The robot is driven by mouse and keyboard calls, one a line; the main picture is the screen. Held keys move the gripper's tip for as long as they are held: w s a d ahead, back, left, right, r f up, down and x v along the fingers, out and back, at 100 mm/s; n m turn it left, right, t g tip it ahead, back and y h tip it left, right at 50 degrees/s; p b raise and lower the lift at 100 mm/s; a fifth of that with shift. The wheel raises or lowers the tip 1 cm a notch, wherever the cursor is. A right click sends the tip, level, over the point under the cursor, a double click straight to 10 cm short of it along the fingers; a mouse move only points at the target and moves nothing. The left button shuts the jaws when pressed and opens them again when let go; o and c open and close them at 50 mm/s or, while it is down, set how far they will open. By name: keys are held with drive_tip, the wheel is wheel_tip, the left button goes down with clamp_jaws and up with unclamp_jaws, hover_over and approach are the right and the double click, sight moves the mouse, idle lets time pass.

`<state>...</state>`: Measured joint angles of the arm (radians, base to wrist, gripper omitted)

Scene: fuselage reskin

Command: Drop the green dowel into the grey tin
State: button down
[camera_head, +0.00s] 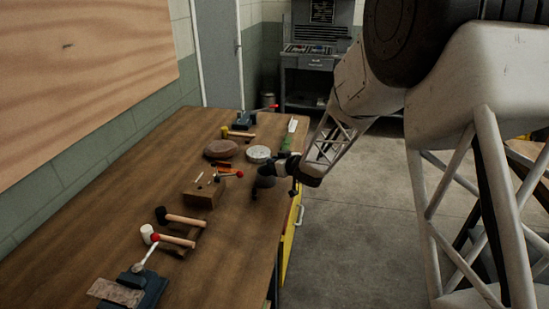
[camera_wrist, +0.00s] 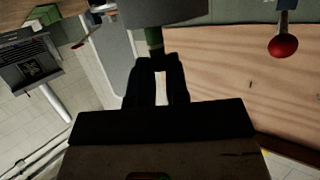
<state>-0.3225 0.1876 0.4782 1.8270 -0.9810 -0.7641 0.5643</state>
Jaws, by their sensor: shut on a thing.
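The green dowel (camera_wrist: 154,40) shows as a short green piece at the fingertips in the wrist view. My gripper (camera_wrist: 158,65) is shut on it; the dark fingers hide part of it. In the head view my gripper (camera_head: 264,183) is over the right edge of the wooden table, and the dowel cannot be made out there. A dark grey cylinder (camera_wrist: 168,12), which looks like the grey tin, fills the top middle of the wrist view, close to the dowel. Whether the dowel touches it or is inside it cannot be told.
A pale round container (camera_head: 258,154) and a green-handled tool (camera_head: 287,142) lie just beyond my gripper. A wooden block (camera_head: 203,193), hammers (camera_head: 184,220) and a vise (camera_head: 148,286) stand along the table (camera_head: 232,240). Open floor lies right of the table.

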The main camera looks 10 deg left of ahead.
drive_tip(key=shift+f, duration=0.5)
drive_tip(key=c, duration=1.1)
unclamp_jaws()
drive_tip(key=shift+o, duration=0.2)
drive_tip(key=v, duration=0.7)
drive_tip(key=shift+s+d, duration=0.15)
drive_tip(key=shift+d, duration=0.15)
drive_tip(key=shift+r, duration=0.15)
